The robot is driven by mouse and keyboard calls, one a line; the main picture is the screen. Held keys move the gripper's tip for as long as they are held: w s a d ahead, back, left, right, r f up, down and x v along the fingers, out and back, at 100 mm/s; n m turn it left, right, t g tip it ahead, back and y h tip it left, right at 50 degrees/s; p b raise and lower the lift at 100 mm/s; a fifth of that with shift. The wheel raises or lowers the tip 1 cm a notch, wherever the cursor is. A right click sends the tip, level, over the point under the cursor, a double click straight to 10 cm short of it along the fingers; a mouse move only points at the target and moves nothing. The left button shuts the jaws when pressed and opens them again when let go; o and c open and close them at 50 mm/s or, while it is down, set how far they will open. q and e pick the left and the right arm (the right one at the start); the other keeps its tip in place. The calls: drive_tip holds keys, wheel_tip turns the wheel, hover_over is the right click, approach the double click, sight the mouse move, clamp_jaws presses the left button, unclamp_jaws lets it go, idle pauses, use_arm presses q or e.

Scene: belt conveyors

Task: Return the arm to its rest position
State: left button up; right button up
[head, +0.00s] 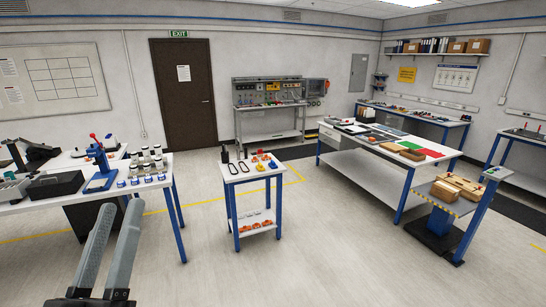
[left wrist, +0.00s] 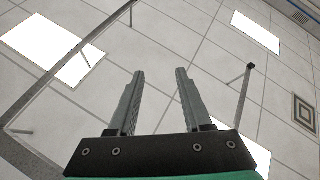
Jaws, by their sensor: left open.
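My left gripper (head: 119,207) shows at the lower left of the head view, with its two long grey fingers pointing up and apart. It also shows in the left wrist view (left wrist: 159,73), open, with nothing between the fingers. Behind it there is only the ceiling, so the gripper points upward. It holds nothing and appears clear of the tables. My right gripper is in neither view.
A white workbench (head: 30,207) with bottles and a blue press stands at the left, close to my left gripper. A small blue-legged table (head: 240,178) stands mid-room. A long bench (head: 375,180) and a cart with boxes (head: 436,195) are at the right. Open floor (head: 330,250) lies in front.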

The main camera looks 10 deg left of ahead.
use_arm(q)
drive_tip(key=s+d+r+m+t+h, duration=0.2)
drive_tip(key=s+d+r+m+h, duration=0.15)
drive_tip(key=r, duration=0.35)
drive_tip(key=s+d+r+m+t+h, duration=0.1)
drive_tip(key=s+d+r+m+h, duration=0.1)
drive_tip(key=d+r+m+h, duration=0.3)
wheel_tip(320, 180, up, 15)
drive_tip(key=a+n+y+p, duration=0.1)
drive_tip(key=a+p, duration=0.1)
drive_tip(key=p, duration=1.2)
drive_tip(key=shift+w+a+r, duration=0.15)
drive_tip(key=shift+w+a, duration=0.05)
drive_tip(key=shift+w, duration=0.1)
